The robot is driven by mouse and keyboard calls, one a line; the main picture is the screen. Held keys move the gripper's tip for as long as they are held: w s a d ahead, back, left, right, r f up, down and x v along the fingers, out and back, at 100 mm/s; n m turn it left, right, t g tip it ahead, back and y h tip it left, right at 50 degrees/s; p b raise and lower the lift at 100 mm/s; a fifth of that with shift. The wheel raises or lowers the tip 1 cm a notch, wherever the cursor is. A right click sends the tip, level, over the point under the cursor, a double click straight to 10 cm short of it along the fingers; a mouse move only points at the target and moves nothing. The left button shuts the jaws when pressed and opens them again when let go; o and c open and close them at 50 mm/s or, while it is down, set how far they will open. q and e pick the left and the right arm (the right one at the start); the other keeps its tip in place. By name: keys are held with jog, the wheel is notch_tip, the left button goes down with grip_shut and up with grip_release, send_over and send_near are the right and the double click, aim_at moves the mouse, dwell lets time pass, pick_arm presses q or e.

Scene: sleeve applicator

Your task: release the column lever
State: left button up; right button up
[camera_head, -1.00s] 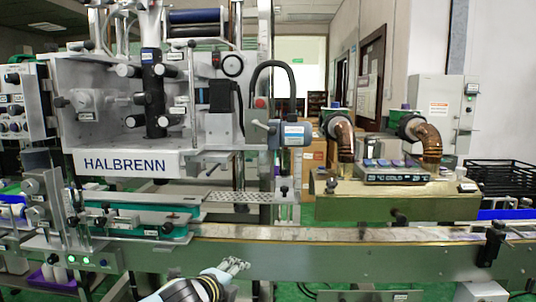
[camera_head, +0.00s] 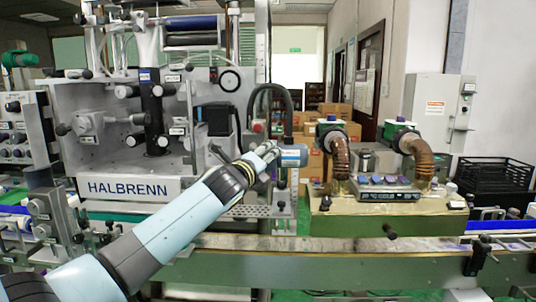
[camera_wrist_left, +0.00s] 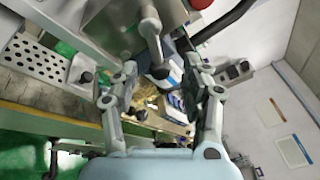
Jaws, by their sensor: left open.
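In the left wrist view, a grey lever-like arm (camera_wrist_left: 149,28) with a dark end stands between and beyond my open fingers; I take it to be the column lever, but cannot be sure. My left gripper (camera_wrist_left: 168,88) is open, with no object clearly held. In the head view, my left gripper (camera_head: 270,152) is in front of the machine's column (camera_head: 262,55), beside the grey-blue motor-like unit (camera_head: 293,156). The arm and gripper hide part of the column's lower area there, and I cannot make out the lever. My right gripper is not in view.
The white HALBRENN machine (camera_head: 128,188) stands behind my arm. A perforated plate (camera_wrist_left: 36,62) and a red button (camera_wrist_left: 199,3) are near the gripper. A conveyor (camera_head: 330,262) runs across the front. A brass-coloured box (camera_head: 385,215) with copper ducts stands at right.

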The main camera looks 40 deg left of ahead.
pick_arm(q)
jog(key=shift+x, duration=0.8)
jog(key=shift+s, duration=0.1)
grip_shut()
jog(key=n+b, duration=0.2)
jog(key=b, duration=0.1)
jog(key=r+n+t+b, duration=0.1)
jog(key=n+b, duration=0.1)
jog(key=b, duration=0.1)
jog(key=shift+d+r+y, duration=0.1)
jog(key=shift+d+y, duration=0.1)
jog(key=shift+y, duration=0.1)
jog(key=shift+r+n+b, duration=0.25)
jog(key=shift+n+b, duration=0.2)
jog(key=shift+n, duration=0.05)
jog(key=shift+r, duration=0.1)
